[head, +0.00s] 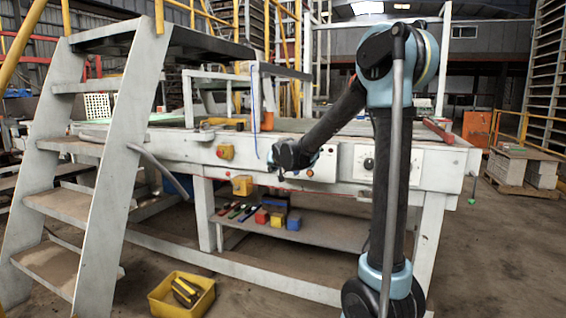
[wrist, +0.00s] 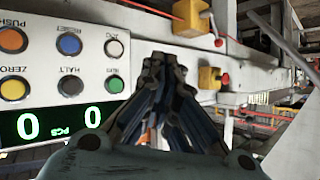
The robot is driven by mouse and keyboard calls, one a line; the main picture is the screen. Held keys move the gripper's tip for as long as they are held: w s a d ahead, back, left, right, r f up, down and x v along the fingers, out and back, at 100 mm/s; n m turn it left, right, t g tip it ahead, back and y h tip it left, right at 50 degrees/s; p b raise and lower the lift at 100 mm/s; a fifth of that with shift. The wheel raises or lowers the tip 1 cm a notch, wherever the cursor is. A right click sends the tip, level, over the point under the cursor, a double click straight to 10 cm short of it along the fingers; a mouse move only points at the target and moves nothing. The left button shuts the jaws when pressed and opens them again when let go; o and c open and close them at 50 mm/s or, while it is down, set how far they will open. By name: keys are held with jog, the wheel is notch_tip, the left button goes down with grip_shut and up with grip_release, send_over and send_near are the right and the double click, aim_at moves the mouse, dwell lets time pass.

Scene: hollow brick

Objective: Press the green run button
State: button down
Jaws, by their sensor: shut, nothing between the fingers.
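The green run button (wrist: 115,84) is round and sits at the lower right of the button group on a white control panel (wrist: 91,62) in the wrist view. My gripper (wrist: 165,62) is shut and empty, its fingers just right of the green button in the picture. I cannot tell the gap between the fingertips and the panel. In the head view my gripper (head: 280,175) is in front of the table's front rail, at the left end of the panel (head: 328,160). The green button cannot be made out there.
Around the green button are a black button (wrist: 70,85), a white one (wrist: 114,47), a blue one (wrist: 69,44), a yellow one (wrist: 13,89) and an orange one (wrist: 12,39). A green digit display (wrist: 60,124) is nearby. Yellow switch boxes (head: 225,152) are on the rail.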

jog(key=w+d, duration=0.3)
jog(key=w, duration=0.5)
jog(key=shift+w, duration=0.15)
jog(key=shift+w, duration=0.1)
dwell(1.5)
jog(key=shift+w+d, duration=0.15)
jog(key=shift+w, duration=0.1)
jog(key=shift+w+d, duration=0.1)
jog(key=shift+w, duration=0.25)
dwell(0.9)
jog(key=shift+s, duration=0.1)
jog(key=shift+s+a, duration=0.3)
jog(key=shift+s, duration=0.35)
dwell(0.3)
jog(key=shift+s+a, duration=0.3)
jog(key=shift+s, duration=0.5)
jog(key=shift+s+a, duration=0.25)
jog(key=shift+s, duration=0.5)
jog(key=shift+s+a, duration=0.3)
jog(key=shift+s, duration=0.5)
